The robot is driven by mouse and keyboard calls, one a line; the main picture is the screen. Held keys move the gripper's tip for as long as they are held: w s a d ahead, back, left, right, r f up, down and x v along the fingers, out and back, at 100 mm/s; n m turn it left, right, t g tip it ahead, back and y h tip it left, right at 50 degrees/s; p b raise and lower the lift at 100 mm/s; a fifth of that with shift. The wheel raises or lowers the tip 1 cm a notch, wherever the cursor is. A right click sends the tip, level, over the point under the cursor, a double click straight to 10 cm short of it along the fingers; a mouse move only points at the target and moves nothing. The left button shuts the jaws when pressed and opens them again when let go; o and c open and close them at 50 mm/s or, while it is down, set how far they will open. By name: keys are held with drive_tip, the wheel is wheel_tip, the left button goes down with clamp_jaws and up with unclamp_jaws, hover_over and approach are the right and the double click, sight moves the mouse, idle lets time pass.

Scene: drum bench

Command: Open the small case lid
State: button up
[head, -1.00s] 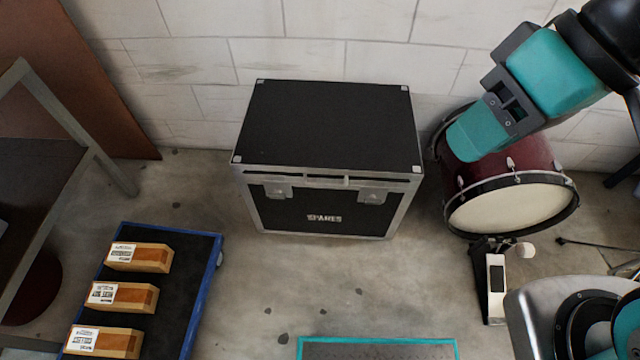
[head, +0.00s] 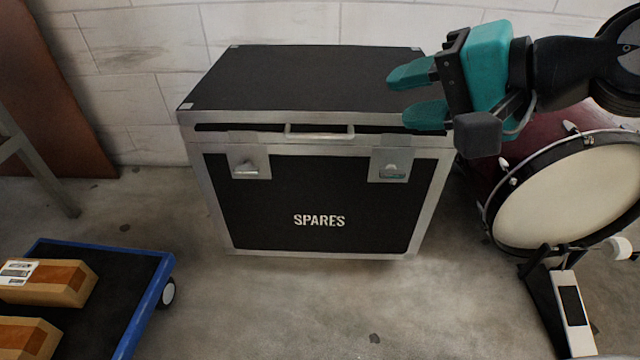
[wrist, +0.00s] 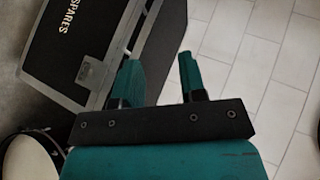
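The small case is a black box with silver edges marked SPARES (head: 318,190), standing on the floor against the wall. Its black lid (head: 300,80) is down, with a silver handle (head: 319,131) at the middle of the front edge. Two silver latches sit on the front, the left latch (head: 246,165) and the right latch (head: 391,166). My gripper (head: 408,95) is at the right end of the case, its teal fingers apart and empty, pointing left. In the wrist view the case (wrist: 95,50) lies left of and beyond my open fingers (wrist: 160,75). Contact with the lid cannot be told.
A bass drum (head: 575,190) with a pedal (head: 570,305) stands right of the case. The floor before the case is clear.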

drive_tip(key=w+d+f+m+t+b, duration=0.1)
drive_tip(key=w+f+m+t+b, duration=0.15)
drive_tip(key=f+b, duration=0.5)
drive_tip(key=w+d+f+m+t+b, duration=0.1)
drive_tip(key=w+f+m+t+b, duration=0.1)
drive_tip(key=f+m+b, duration=0.4)
drive_tip(key=n+y+p, duration=0.1)
drive_tip(key=n+p, duration=0.1)
drive_tip(key=p, duration=1)
approach(323, 139)
drive_tip(key=x, duration=0.2)
drive_tip(key=shift+n, duration=0.25)
drive_tip(key=p+x, duration=0.3)
drive_tip(key=x, duration=0.6)
drive_tip(key=shift+c, duration=0.2)
clamp_jaws()
